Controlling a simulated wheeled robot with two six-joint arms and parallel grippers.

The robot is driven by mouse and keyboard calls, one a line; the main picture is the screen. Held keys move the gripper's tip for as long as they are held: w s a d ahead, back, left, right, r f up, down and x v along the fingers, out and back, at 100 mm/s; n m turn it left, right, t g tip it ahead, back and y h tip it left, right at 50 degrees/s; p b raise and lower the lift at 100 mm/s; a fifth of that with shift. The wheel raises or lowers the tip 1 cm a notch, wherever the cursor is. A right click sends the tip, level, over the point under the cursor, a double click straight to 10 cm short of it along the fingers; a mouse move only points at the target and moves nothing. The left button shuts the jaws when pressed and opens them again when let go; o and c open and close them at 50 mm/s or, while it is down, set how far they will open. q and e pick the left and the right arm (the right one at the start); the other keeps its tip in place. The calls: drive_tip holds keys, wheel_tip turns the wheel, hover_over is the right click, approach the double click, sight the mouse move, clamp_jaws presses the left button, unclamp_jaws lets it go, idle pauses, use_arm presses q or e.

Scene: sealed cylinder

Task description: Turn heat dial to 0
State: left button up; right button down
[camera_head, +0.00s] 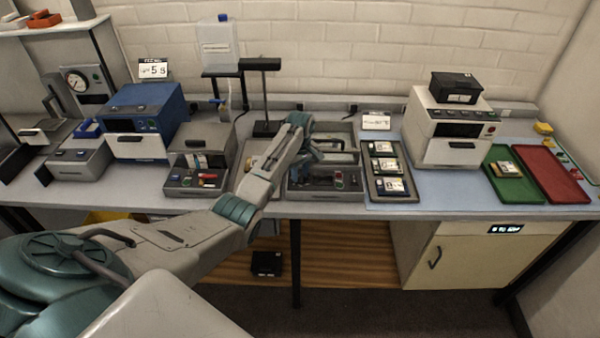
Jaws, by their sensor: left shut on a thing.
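My left arm reaches from the lower left to the middle of the bench. My left gripper (318,152) is at the grey machine (325,192), over its rear part. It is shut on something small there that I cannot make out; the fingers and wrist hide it. No heat dial can be clearly told apart at this size, and part of the machine is behind my arm. My right gripper is not in view.
A grey tray (372,192) with several dark items stands just right of the machine. Green (512,191) and red (560,180) trays lie at far right. A black stand (262,95) rises behind my arm.

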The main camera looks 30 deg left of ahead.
sight(300, 175)
use_arm(q)
drive_tip(key=shift+r, duration=0.1)
drive_tip(key=o, duration=1)
drive_tip(key=shift+r+b, duration=0.3)
drive_tip(key=shift+r, duration=0.1)
wheel_tip(300, 175, up, 10)
drive_tip(key=b, duration=0.3)
drive_tip(key=shift+f, duration=0.1)
